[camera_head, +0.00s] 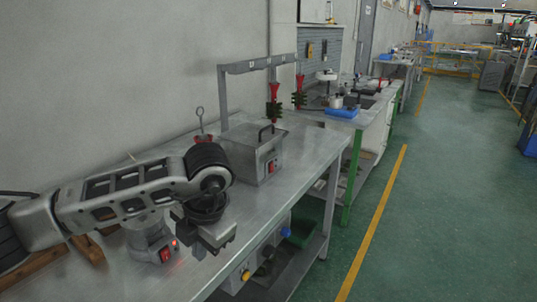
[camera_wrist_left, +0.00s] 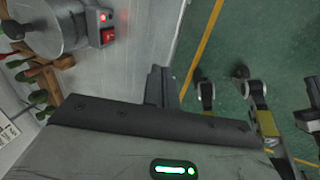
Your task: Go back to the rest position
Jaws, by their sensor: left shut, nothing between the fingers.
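My left arm comes in from the left of the head view and reaches over the metal bench (camera_head: 312,150). My left gripper (camera_head: 217,246) points down near the bench's front edge, shut and empty. In the left wrist view its closed fingers (camera_wrist_left: 160,86) show over the bench edge, touching nothing. A round metal pot (camera_head: 149,240) with a lit red switch stands on the bench, partly behind my arm. It also shows in the left wrist view (camera_wrist_left: 55,22).
A lidded metal box (camera_head: 255,155) with a red switch stands farther along the bench. A metal frame (camera_head: 224,92) with red-and-black tools rises behind it. A wooden rack (camera_wrist_left: 45,73) with several handled tools is beside the pot. The green floor (camera_head: 420,220) at right is clear.

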